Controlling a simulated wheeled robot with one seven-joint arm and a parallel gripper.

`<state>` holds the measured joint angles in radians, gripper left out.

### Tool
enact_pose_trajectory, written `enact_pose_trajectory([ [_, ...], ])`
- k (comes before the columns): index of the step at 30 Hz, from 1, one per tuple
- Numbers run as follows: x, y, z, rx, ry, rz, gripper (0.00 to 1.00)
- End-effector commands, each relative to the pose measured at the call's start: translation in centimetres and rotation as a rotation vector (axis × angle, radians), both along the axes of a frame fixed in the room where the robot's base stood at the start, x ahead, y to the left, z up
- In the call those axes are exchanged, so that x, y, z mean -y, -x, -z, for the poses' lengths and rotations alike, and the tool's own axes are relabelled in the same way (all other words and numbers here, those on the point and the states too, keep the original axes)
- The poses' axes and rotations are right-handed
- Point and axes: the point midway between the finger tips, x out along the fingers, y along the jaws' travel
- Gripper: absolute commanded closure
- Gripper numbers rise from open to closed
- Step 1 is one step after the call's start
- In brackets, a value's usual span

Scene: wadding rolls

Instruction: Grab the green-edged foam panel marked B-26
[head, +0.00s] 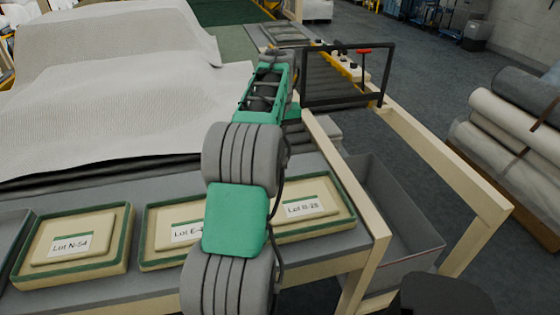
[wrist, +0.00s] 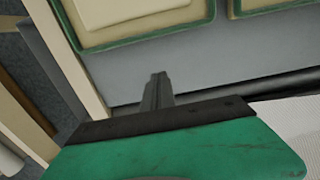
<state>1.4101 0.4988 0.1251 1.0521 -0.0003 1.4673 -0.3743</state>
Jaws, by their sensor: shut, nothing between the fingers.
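The green-edged foam panel with a label that seems to read Lot B-26 (head: 338,203) lies flat on the grey table, the rightmost in a row. My arm covers its left part in the head view. In the wrist view its cream face and green edge show at the top (wrist: 147,32), cut off by the frame, with no label visible. My gripper (wrist: 157,78) is shut and empty, over bare grey tabletop beside the panel's edge. In the head view its fingertips cannot be made out.
A panel marked Lot E (head: 160,232), partly covered by my arm, and one marked Lot N-54 (head: 70,246) lie to the left. White wadding (head: 120,110) lies behind the row. A cream rail (head: 345,180) edges the table's right, with a grey bin (head: 400,225) beyond.

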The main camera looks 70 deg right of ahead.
Motion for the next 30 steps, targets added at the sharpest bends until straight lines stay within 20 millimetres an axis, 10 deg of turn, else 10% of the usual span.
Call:
enact_pose_trajectory([
  [12, -0.1, 0.0, 8.8, -0.001, -0.003, 0.0, 1.0],
  [30, -3.5, 2.0, 8.7, 0.0, 0.002, 0.0, 1.0],
])
